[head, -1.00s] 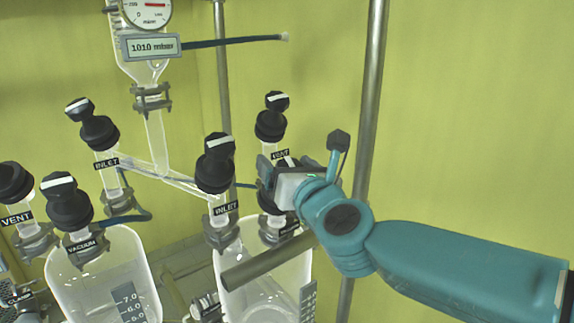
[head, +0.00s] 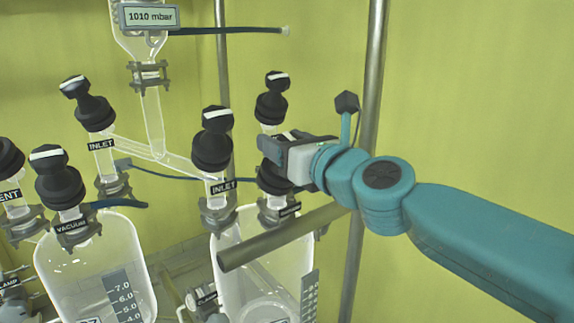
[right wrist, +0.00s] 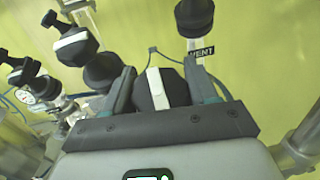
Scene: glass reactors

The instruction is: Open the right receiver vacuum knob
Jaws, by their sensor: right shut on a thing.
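The right receiver (head: 290,262) is a clear glass vessel with several black knobs on top. My right gripper (head: 268,158) is at its right rear knob, the vacuum knob (head: 272,180), and largely covers its top in the head view. In the right wrist view this black knob (right wrist: 172,88) with a white stripe sits between the two fingers (right wrist: 160,92), which are shut on it. The stripe runs nearly upright in that view. The knob's label is mostly hidden. My left gripper is not in view.
The right receiver's inlet knob (head: 212,140) stands close to the left of the gripper. The vent knob (head: 272,97) stands just behind it. A grey bar (head: 275,240) crosses in front below, and a metal post (head: 368,120) rises behind my right arm.

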